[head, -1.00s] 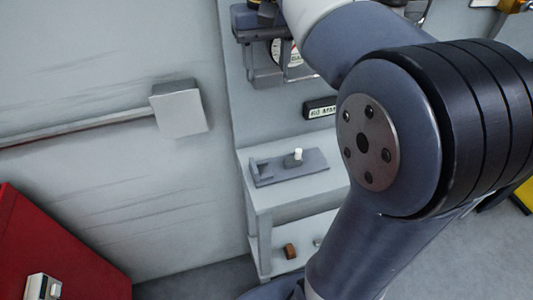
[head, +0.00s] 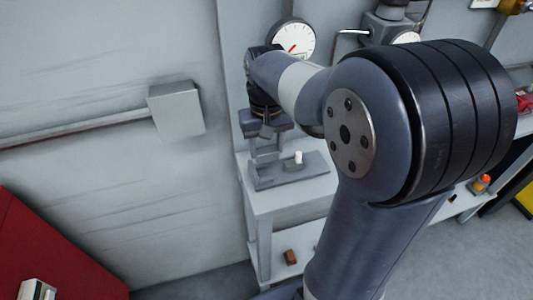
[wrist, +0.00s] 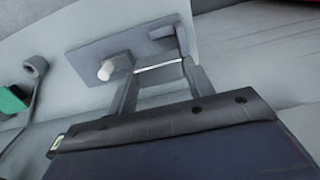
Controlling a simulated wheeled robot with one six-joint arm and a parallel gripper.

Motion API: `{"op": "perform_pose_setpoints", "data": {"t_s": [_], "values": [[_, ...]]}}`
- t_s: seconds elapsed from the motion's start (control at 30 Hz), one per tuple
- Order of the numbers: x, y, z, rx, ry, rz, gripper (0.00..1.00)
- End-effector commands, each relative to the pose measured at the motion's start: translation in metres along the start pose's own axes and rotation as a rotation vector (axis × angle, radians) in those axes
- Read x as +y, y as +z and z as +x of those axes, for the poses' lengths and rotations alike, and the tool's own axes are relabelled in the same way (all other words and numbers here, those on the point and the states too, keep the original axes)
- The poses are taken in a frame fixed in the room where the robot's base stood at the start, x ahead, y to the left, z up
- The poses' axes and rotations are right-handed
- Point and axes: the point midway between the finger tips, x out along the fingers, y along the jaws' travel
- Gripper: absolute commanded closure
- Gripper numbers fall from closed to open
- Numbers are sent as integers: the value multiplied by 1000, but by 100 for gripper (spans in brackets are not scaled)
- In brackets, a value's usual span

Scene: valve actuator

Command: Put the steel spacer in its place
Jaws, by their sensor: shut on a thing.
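My gripper (head: 266,156) hangs at the left part of the grey fixture plate (head: 309,176) on the white stand. In the wrist view my gripper (wrist: 158,74) has its two fingers on either side of a thin bright strip (wrist: 158,69), which looks like the steel spacer; its full shape is hidden. The fixture plate (wrist: 88,52) carries a white peg (wrist: 113,66) and, at its other end, a raised grey block (wrist: 166,32). The held piece is close to the plate, nearer the block end; I cannot tell whether they touch.
A gauge (head: 292,38) is on the panel behind my arm. A wall box (head: 177,110) and a red cabinet (head: 45,245) are to the left. A brown block (head: 290,257) lies on the lower shelf. A ring-ended tool (wrist: 35,68) and a green object (wrist: 12,100) show in the wrist view.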

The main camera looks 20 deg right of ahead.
Motion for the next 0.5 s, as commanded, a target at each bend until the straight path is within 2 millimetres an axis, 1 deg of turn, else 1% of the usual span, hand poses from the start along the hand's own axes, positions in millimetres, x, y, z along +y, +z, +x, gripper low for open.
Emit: {"op": "perform_pose_setpoints", "data": {"t_s": [0.03, 0.1, 0.2, 0.5], "values": [[0, 1, 10, -5, 0, 0, 88], [0, 0, 20, -4, 0, 0, 88], [0, 0, 29, -2, 0, 0, 88], [0, 0, 31, 0, 0, 0, 88]]}}
